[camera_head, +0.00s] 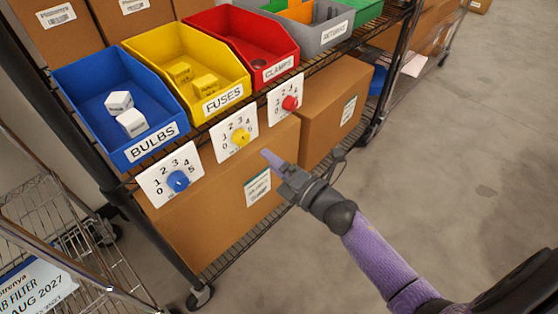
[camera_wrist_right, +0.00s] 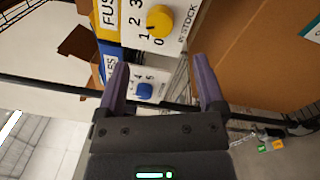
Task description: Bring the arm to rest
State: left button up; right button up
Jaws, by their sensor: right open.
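My right gripper (camera_head: 268,156) is open and empty in front of the shelf. In the head view its purple fingers point up and left, just below the yellow dial (camera_head: 240,137). In the right wrist view both fingers of the right gripper (camera_wrist_right: 160,75) stand apart with nothing between them. The yellow dial (camera_wrist_right: 159,19) lies beyond the fingertips there, and the blue dial (camera_wrist_right: 144,91) shows between the fingers, farther off. My purple right arm comes in from the lower right. My left gripper is not in view.
The wire shelf holds a blue bin (camera_head: 75,95) with two white boxes, a yellow bin (camera_head: 150,48), a red bin (camera_head: 215,22) and a grey bin (camera_head: 330,40). A red dial (camera_head: 290,103) hangs at right. Cardboard boxes (camera_head: 215,215) stand below. Floor (camera_head: 440,150) at right is clear.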

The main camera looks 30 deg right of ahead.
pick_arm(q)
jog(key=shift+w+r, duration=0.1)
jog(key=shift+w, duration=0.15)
pick_arm(e)
jog(key=shift+v, duration=1)
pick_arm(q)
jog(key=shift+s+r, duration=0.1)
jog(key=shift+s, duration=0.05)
pick_arm(e)
jog(key=shift+f, duration=0.1)
jog(key=s+d+f+m+g+h+p, duration=0.3)
jog(key=s+f+m+g+h+p, duration=0.4)
jog(key=s+f+m, duration=0.95)
pick_arm(q)
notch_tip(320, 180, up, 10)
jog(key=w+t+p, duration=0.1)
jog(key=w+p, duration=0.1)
jog(key=p, duration=0.1)
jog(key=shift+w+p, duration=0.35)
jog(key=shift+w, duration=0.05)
pick_arm(e)
jog(key=s+f+m+g, duration=0.3)
jog(key=s+g, duration=0.2)
jog(key=s, duration=0.9)
jog(key=s+f+m+g, duration=0.3)
jog(key=s+g, duration=0.3)
jog(key=s, duration=0.7)
jog(key=shift+s+m, duration=0.35)
jog(key=shift+m, duration=0.2)
